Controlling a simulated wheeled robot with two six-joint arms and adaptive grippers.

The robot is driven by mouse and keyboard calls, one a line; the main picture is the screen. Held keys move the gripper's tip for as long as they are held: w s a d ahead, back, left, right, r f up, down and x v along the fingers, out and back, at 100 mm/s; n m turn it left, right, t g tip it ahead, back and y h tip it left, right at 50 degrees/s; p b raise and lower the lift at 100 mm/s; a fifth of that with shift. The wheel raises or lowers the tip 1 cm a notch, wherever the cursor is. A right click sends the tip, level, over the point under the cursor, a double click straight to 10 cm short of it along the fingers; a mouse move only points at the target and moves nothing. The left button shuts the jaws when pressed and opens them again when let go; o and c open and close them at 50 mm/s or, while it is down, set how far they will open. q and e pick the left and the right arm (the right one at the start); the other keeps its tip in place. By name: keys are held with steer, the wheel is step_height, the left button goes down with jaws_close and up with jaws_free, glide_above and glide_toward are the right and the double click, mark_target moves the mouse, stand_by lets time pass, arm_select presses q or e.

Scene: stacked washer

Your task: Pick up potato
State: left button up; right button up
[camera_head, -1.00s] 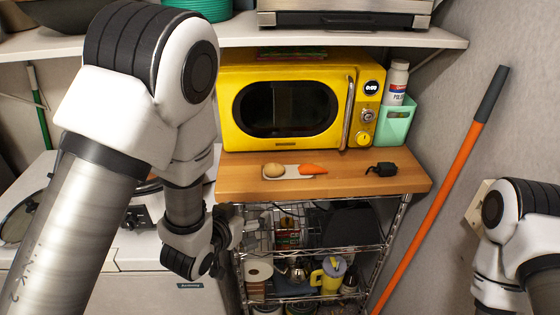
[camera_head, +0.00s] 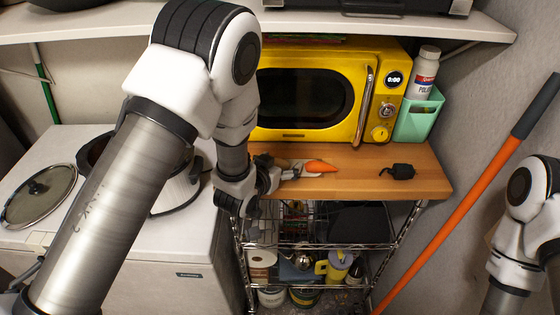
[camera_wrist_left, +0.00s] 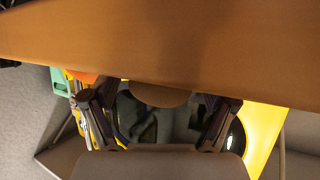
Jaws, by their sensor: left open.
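The brown potato (camera_wrist_left: 160,95) shows in the left wrist view as a rounded shape against the wooden top, between my left gripper's two dark fingers. In the head view my left gripper (camera_head: 284,172) is at the front left of the wooden shelf top and mostly hides the potato. My left gripper is open, and it also shows in the left wrist view (camera_wrist_left: 160,104). Whether a finger touches the potato I cannot tell. An orange carrot (camera_head: 320,166) lies just right of the gripper on a pale board. My right gripper is out of view.
A yellow microwave (camera_head: 310,95) stands behind on the wooden top (camera_head: 350,182). A small black object (camera_head: 398,171) lies to the right. A mint holder (camera_head: 416,118) with a white bottle stands beside the microwave. An orange-handled pole (camera_head: 450,215) leans at right.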

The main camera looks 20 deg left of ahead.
arm_select(q)
steer(key=shift+s+r, duration=0.2)
steer(key=shift+s, duration=0.05)
steer(key=shift+c, duration=1.4)
steer(key=shift+s+r, duration=0.1)
steer(key=shift+s, duration=0.1)
steer(key=c, duration=1)
steer(key=shift+w, duration=0.15)
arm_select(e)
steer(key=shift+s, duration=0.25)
